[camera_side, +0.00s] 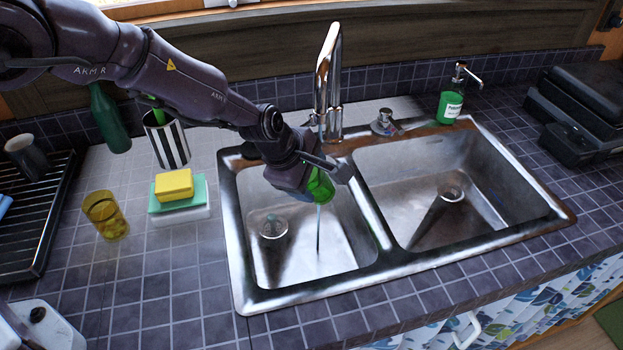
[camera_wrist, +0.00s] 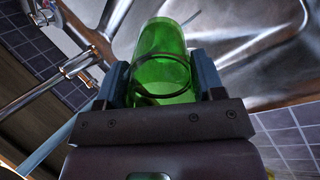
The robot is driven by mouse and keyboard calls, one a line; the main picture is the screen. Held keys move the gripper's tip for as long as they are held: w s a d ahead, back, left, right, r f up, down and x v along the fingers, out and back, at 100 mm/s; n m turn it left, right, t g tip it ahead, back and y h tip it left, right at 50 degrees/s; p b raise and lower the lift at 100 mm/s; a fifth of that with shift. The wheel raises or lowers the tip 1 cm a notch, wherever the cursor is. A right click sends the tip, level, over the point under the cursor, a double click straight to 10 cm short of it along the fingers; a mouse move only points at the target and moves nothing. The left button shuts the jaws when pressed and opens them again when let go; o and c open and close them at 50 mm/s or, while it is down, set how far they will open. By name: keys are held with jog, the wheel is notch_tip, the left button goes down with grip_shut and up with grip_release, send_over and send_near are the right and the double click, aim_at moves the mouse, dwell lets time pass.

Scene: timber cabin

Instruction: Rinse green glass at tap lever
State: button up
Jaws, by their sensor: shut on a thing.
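My gripper (camera_side: 322,171) is shut on the green glass (camera_side: 321,187) above the left basin (camera_side: 278,260). In the wrist view, the green glass (camera_wrist: 160,60) sits between the two fingers of my gripper (camera_wrist: 162,85). In the side view the glass is tilted and partly hidden by my gripper. The chrome tap (camera_side: 327,80) stands behind the sink, with its spout close to my gripper. A thin stream shows below the glass, running down into the left basin. I cannot tell which part of the tap is the lever.
The right basin (camera_side: 480,205) is free. A green soap bottle (camera_side: 451,104) stands behind it. Left of the sink are a yellow sponge (camera_side: 174,185), an amber glass (camera_side: 105,215), a striped holder (camera_side: 167,142), a green bottle (camera_side: 108,120) and a dish rack (camera_side: 40,225).

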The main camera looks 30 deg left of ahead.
jog(key=shift+w+a, duration=0.1)
jog(key=shift+a, duration=0.05)
jog(key=shift+w+a, duration=0.15)
jog(key=shift+a, duration=0.2)
jog(key=shift+d, duration=0.2)
dwell(0.4)
jog(key=shift+s+d, duration=0.2)
jog(key=shift+d, duration=0.15)
jog(key=shift+s, duration=0.15)
jog(key=s+a, duration=0.3)
jog(key=s, duration=0.4)
dwell(0.5)
dwell(0.5)
dwell(0.6)
